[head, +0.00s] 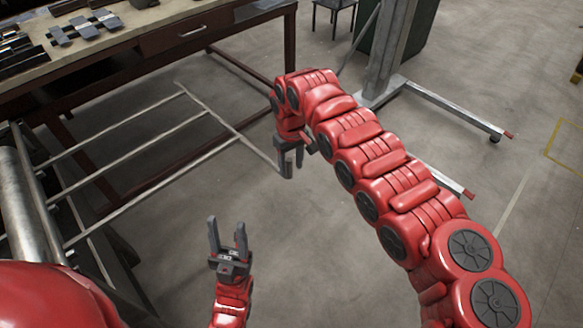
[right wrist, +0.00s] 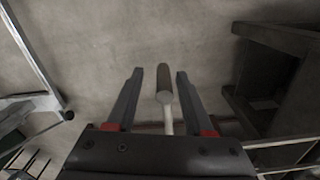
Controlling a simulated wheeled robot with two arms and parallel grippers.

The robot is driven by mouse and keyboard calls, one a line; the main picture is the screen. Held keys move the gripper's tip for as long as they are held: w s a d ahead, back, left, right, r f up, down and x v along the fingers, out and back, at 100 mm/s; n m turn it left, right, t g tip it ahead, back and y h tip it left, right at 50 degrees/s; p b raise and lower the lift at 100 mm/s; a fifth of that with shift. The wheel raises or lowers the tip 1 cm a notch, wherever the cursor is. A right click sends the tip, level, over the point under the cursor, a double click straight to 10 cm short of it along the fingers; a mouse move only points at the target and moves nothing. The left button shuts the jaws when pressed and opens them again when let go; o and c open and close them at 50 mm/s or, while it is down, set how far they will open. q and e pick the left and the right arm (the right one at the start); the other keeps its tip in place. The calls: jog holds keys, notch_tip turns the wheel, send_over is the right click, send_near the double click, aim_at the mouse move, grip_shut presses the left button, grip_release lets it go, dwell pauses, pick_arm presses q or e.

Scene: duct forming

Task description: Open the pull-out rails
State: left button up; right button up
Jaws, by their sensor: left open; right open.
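The pull-out rails (head: 130,157) are thin metal bars that stretch from the machine at the left toward the middle in the head view. A cross bar joins their outer ends. My right gripper (head: 290,163) is open at the near end of that cross bar. In the right wrist view, a rod with a dark grip (right wrist: 164,84) lies between the open fingers of my right gripper (right wrist: 153,80), with a gap on each side. My left gripper (head: 227,222) is open and empty, below and left of the right one, apart from the rails.
A metal roller (head: 18,205) lies at the left edge. A workbench (head: 150,45) with tools stands behind the rails. A grey stand (head: 392,45) with wheeled legs is at the back right. The floor (head: 330,270) between my arms is clear.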

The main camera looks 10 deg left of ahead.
notch_tip(320, 180, up, 16)
jog(key=b, duration=0.2)
jog(key=shift+d, duration=0.1)
